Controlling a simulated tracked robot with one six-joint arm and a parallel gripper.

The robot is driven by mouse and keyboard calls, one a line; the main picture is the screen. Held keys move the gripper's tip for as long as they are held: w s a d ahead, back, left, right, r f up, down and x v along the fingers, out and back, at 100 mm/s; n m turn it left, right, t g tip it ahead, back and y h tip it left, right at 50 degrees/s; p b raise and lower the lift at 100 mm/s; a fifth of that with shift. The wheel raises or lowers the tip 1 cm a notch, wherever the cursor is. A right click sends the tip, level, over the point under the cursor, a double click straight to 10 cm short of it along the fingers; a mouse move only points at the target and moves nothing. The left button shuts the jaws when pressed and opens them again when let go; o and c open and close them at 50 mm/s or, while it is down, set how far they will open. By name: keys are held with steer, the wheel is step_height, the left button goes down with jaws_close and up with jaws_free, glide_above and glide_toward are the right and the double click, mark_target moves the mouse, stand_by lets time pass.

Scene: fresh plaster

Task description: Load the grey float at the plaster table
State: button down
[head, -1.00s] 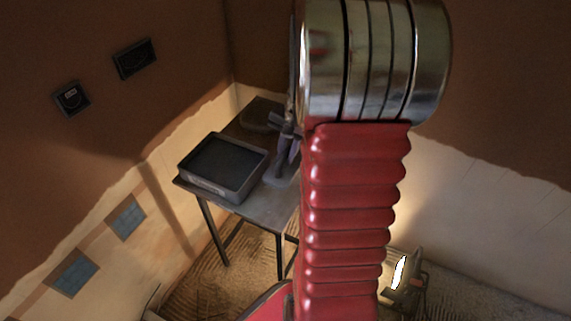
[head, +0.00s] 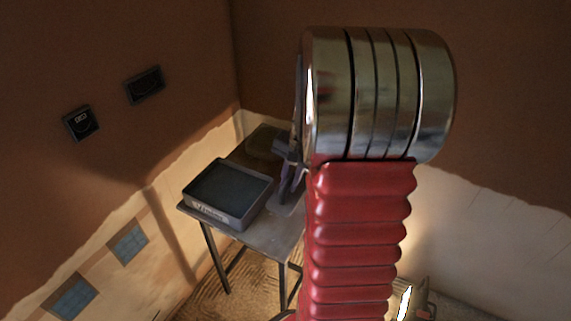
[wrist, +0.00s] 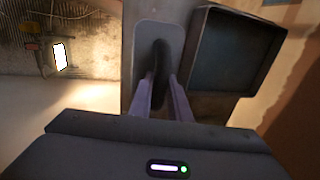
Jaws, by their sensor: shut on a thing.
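The grey float (wrist: 178,34) is a flat plate with a dark upright handle, seen from above in the wrist view. My gripper (wrist: 159,82) is shut on its handle, one finger on each side. In the head view the float (head: 284,209) is partly hidden by my arm and lies at or just above the table (head: 262,237); I cannot tell whether it touches. A dark rectangular tray (head: 229,215) with a label on its front stands on the table, left of the float. It also shows in the wrist view (wrist: 277,62), right of the float.
A dark low object (head: 264,143) lies at the back of the table near the wall corner. A lit work lamp (head: 404,303) stands on the floor at the right. Two dark wall boxes (head: 81,123) (head: 145,85) hang on the left wall, above blue tiles (head: 128,243).

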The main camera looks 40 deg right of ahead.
steer(key=w+a+n, duration=0.4)
steer(key=w+a, duration=0.1)
steer(key=a, duration=0.4)
steer(key=w+a+f+n+g+y, duration=0.1)
steer(key=w+a+n, duration=0.4)
steer(key=a, duration=0.5)
steer(key=w+a+f+n+g, duration=0.1)
steer(key=w+a+n, duration=0.4)
steer(key=a, duration=0.4)
steer(key=shift+w+a, duration=0.15)
steer(key=shift+w, duration=0.55)
steer(key=shift+s+f, duration=0.1)
